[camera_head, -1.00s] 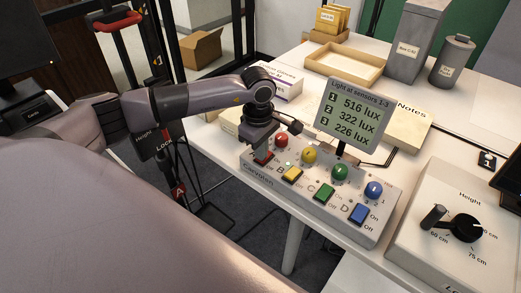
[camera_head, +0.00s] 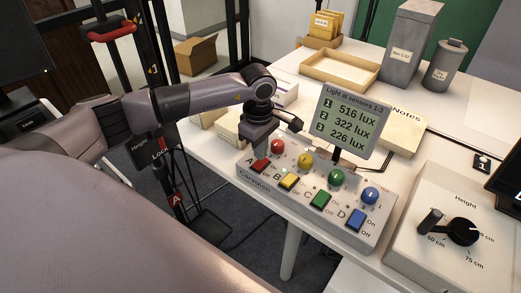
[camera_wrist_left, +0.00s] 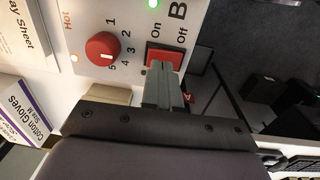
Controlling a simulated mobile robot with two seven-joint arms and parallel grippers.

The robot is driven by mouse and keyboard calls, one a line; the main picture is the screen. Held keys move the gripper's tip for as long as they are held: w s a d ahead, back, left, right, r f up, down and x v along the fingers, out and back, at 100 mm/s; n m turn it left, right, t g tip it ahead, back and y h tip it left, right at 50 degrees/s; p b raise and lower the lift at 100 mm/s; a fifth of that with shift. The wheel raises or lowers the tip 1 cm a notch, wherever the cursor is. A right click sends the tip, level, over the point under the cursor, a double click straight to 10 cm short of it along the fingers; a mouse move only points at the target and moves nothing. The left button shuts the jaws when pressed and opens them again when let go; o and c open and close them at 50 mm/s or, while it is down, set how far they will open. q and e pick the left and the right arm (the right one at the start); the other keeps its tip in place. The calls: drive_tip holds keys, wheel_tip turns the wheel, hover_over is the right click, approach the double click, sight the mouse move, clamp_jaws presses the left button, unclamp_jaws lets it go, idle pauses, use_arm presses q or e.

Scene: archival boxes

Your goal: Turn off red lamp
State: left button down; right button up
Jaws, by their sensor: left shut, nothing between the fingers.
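A white control box (camera_head: 300,222) carries a row of coloured knobs and rocker switches lettered A to D. The red switch (camera_head: 261,166) is at its left end, below the red knob (camera_head: 278,146). In the left wrist view, the red switch (camera_wrist_left: 165,60) has On and Off marks beside it, and the red knob (camera_wrist_left: 103,48) has numbers around it. My left gripper (camera_head: 259,147) is shut and empty, just above the red switch. Its fingers (camera_wrist_left: 163,88) overlap the switch's near edge in the wrist view; contact cannot be told. The red lamp itself is not identifiable.
A display (camera_head: 349,121) on the box reads 516, 322 and 226 lux. A height control box (camera_head: 452,240) stands at the right. A wooden tray (camera_head: 340,69) and grey containers (camera_head: 411,42) are farther back. A gloves box (camera_wrist_left: 25,115) lies beside the controls.

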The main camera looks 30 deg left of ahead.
sight(260, 162)
use_arm(q)
wheel_tip(260, 162, up, 3)
drive_tip(key=shift+r+p, duration=0.1)
drive_tip(key=shift+p, duration=0.4)
wheel_tip(260, 162, up, 9)
drive_tip(key=b, duration=0.1)
drive_tip(key=shift+s+r+b, duration=0.15)
drive_tip(key=shift+s+b, duration=0.15)
drive_tip(key=shift+s, duration=0.05)
use_arm(e)
drive_tip(key=shift+s+r, duration=0.15)
drive_tip(key=shift+s, duration=0.1)
